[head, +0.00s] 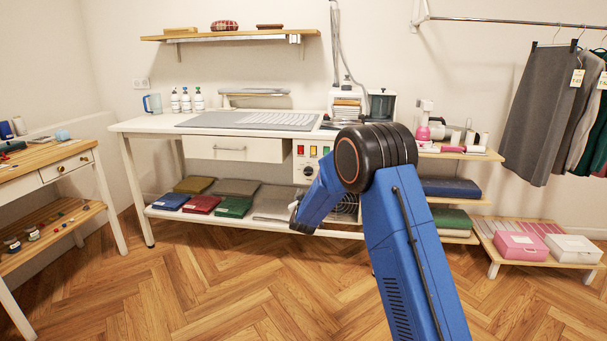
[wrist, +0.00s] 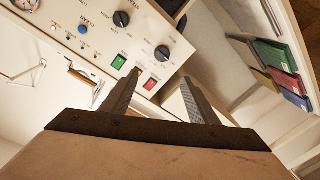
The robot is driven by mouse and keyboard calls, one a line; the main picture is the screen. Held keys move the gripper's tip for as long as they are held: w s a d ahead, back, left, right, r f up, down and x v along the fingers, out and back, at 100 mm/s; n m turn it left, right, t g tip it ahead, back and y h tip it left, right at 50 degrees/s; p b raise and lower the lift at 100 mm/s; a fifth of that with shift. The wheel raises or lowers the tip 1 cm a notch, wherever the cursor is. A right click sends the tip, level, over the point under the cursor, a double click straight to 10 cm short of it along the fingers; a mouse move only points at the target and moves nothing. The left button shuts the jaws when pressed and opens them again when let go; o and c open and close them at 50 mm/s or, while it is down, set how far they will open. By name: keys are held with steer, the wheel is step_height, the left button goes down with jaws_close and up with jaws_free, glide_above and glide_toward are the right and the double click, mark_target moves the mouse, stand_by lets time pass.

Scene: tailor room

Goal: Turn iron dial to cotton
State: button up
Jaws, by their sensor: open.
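The control panel (head: 306,158) of the ironing table shows in the head view, partly behind my blue arm. In the wrist view the panel (wrist: 82,45) is large and tilted. It carries a black dial (wrist: 122,19) and a second black dial (wrist: 162,52), each with a pale pointer mark. My arm hides the gripper in the head view.
A green switch (wrist: 118,62) and a red switch (wrist: 151,84) lie close to the fingertips. A white drawer (head: 234,149) is left of the panel. Folded cloths (head: 235,207) lie on the lower shelf. The wooden floor (head: 190,285) in front is clear.

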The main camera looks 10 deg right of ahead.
steer(key=w+f, duration=0.1)
steer(key=w, duration=0.1)
glide_toward(308, 173)
steer(key=x, duration=0.8)
steer(key=shift+w+d+f, duration=0.1)
steer(key=shift+w+f, duration=0.05)
steer(key=shift+w, duration=0.2)
steer(key=c, duration=1)
steer(key=shift+c, duration=0.2)
